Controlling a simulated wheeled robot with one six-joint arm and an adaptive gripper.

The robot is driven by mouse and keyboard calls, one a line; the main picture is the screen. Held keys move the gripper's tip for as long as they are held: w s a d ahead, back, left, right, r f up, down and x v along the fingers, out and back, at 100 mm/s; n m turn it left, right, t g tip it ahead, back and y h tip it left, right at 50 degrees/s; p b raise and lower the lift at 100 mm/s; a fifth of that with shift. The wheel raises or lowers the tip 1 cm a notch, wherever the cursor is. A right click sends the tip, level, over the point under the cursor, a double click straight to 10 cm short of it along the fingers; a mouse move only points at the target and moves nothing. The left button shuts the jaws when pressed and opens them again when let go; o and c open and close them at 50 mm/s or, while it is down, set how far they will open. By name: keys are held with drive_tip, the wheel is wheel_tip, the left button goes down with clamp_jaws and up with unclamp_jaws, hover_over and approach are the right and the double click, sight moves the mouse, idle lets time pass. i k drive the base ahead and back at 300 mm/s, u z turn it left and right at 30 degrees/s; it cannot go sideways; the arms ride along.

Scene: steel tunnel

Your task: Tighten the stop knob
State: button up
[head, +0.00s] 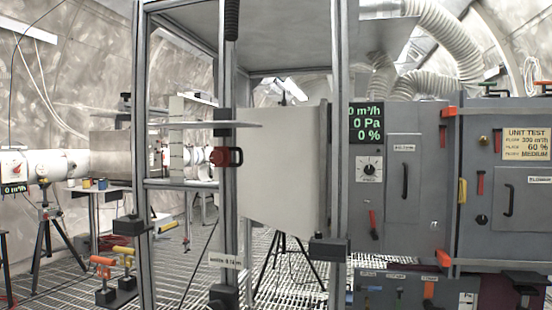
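A red knob (226,157) sits on a black block on the upright aluminium post (226,205) in the middle of the view; it may be the stop knob, but I see no readable label on it. How tight it is cannot be told. Another black block sits just above it on the same post. My gripper is not in view.
A pale thin plate (205,124) juts out across the post above the red knob. A white box (283,170) stands behind the frame. Grey cabinets (402,180) with handles and a green display (366,122) fill the right. A tripod (46,235) stands left on grating.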

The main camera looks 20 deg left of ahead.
sight(216, 158)
drive_tip(key=z, duration=0.3)
drive_tip(key=i, duration=0.85)
drive_tip(key=u, duration=1.25)
